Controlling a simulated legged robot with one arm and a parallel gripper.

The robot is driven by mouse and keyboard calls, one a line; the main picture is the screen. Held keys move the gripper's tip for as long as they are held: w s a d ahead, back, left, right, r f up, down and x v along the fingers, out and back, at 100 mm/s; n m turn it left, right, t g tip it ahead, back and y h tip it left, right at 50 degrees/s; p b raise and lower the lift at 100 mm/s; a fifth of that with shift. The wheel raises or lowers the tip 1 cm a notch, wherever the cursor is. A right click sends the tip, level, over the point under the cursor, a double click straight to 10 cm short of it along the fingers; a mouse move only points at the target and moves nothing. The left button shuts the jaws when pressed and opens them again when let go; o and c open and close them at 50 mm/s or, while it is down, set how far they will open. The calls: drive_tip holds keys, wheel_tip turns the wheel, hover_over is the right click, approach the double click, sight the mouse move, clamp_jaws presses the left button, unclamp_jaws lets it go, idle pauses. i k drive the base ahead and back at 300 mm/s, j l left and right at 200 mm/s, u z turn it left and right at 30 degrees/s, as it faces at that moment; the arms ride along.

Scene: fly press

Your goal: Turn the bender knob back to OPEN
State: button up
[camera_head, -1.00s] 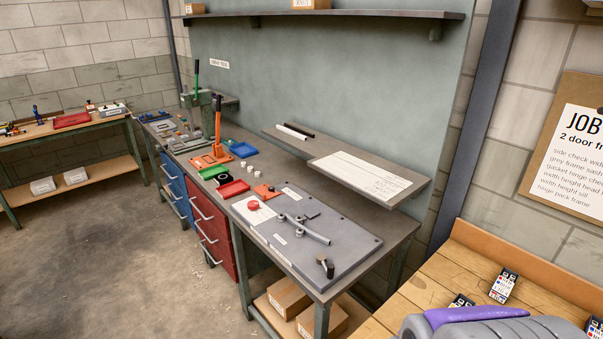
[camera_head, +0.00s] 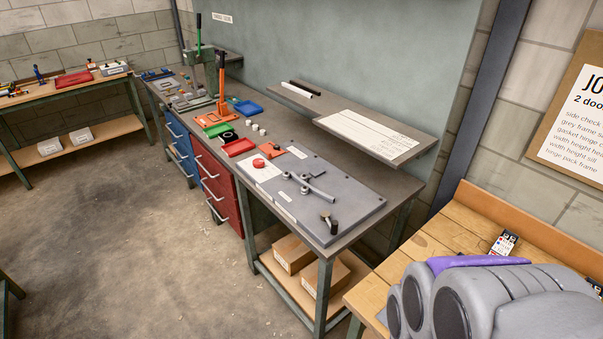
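The bender appears to be the grey plate (camera_head: 345,191) on the near end of the long workbench. A grey bent bar with round posts (camera_head: 312,186) lies on it. A small black knob (camera_head: 332,224) with a brass-coloured part stands at the plate's near corner. I cannot tell its setting, and no OPEN mark is readable. A red round button (camera_head: 259,163) sits on a white panel at the plate's far end. Part of my grey and purple arm fills the lower right. My gripper's fingers are not in view, and nothing of mine touches the bench.
An orange-handled press (camera_head: 221,88) and red, green and blue trays stand farther along the workbench. A raised shelf (camera_head: 412,150) overhangs its wall side. A wooden table (camera_head: 415,262) is at right. Floor left of the bench (camera_head: 120,240) is clear.

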sight(258, 163)
drive_tip(key=i+j+u, duration=0.2)
drive_tip(key=i+j, duration=0.25)
drive_tip(key=i+j+u, duration=0.25)
drive_tip(key=i, duration=0.25)
drive_tip(key=i+j+u, duration=0.2)
drive_tip(key=i, duration=0.35)
drive_tip(key=j, duration=0.15)
